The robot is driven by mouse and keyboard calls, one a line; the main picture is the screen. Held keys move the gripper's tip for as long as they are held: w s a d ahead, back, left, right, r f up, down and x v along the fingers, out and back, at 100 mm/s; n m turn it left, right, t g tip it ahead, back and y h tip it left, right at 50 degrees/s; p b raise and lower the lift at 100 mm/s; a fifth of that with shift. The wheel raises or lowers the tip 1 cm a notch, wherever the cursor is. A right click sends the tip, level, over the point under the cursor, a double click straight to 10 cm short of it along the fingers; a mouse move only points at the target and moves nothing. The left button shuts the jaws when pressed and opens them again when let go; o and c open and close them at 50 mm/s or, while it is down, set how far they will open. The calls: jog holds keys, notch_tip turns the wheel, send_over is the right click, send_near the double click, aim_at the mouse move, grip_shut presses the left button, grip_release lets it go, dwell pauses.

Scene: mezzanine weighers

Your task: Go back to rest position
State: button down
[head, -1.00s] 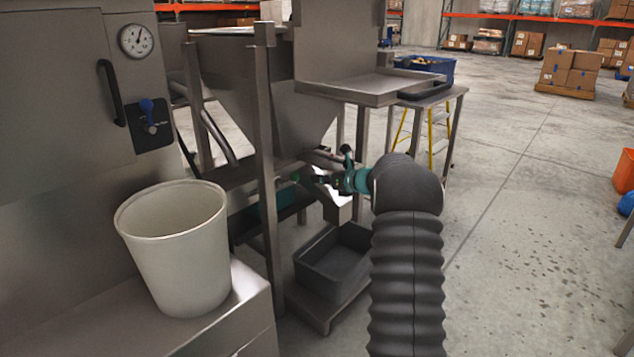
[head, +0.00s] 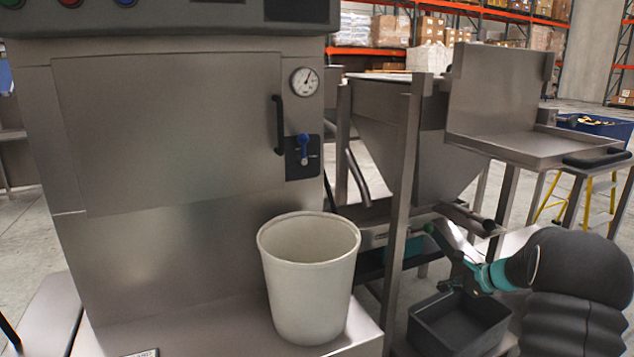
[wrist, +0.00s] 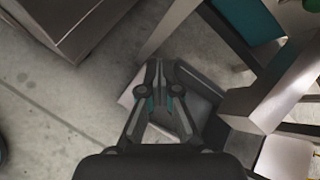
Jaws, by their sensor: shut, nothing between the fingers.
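My gripper (wrist: 158,70) shows in the wrist view with its fingers together and nothing between them. It points down over a grey bin (wrist: 200,88) and the floor. In the head view my arm comes in from the lower right, and the gripper (head: 440,240) is in front of the hopper frame, above the dark grey bin (head: 425,333). A finger is seen side-on there, close to the frame's lower bars; I cannot tell whether it touches them.
A white bucket (head: 308,290) stands on the steel ledge (head: 225,335) of a cabinet (head: 180,130) with a gauge and blue-handled valve. The steel hopper (head: 415,150) and its posts stand close beside my arm. A tray table (head: 540,145) is at the right. Open floor lies beyond.

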jog(key=s+a+r+n+h, duration=0.2)
jog(key=s+a+r+n, duration=0.2)
jog(key=s, duration=1)
jog(key=s+a+r+n+g+h, duration=0.1)
jog(key=s+a+r+n+h, duration=0.1)
jog(key=s+a+r+n, duration=0.3)
jog(key=s+a+r+n+g+h, duration=0.1)
jog(key=s+a+r+n, duration=0.4)
jog(key=s+a+n, duration=0.6)
jog(key=s+n+h, duration=0.1)
jog(key=s+n, duration=0.1)
jog(key=s, duration=0.9)
jog(key=shift+s+r, duration=0.15)
jog(key=shift+s, duration=0.15)
